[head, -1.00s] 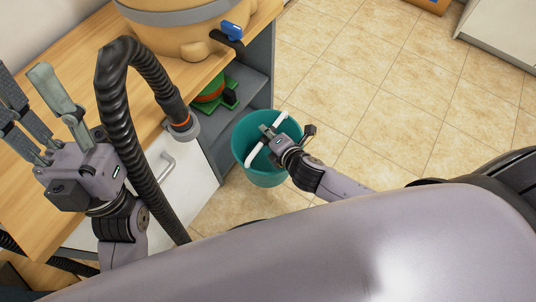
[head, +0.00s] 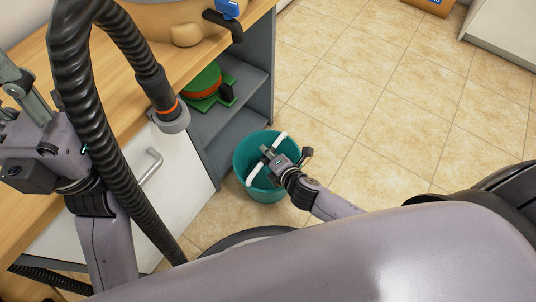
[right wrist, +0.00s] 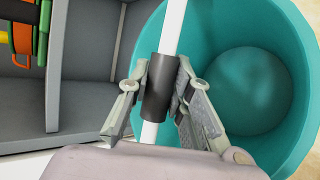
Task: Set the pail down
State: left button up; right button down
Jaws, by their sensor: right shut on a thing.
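The teal pail (head: 262,194) is upright beside the open end of the cabinet, low over or on the tiled floor; I cannot tell whether its bottom touches. My right gripper (head: 268,158) is shut on the black grip (right wrist: 159,88) of the pail's white handle (head: 281,139). In the right wrist view its fingers stand on both sides of that grip, and the pail's inside (right wrist: 245,85) looks empty. My left gripper (head: 14,92) is over the wooden counter at the left edge, partly cut off, its visible finger spread and nothing seen in it.
The wooden counter (head: 185,68) and grey shelves (head: 236,128) stand left of the pail. A green and orange object (head: 205,85) lies on a shelf. A thick black hose (head: 80,110) crosses the left side. The tiled floor (head: 385,120) to the right is clear.

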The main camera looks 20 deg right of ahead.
jog(key=c, duration=1.4)
grip_release()
jog(key=shift+c, duration=0.2)
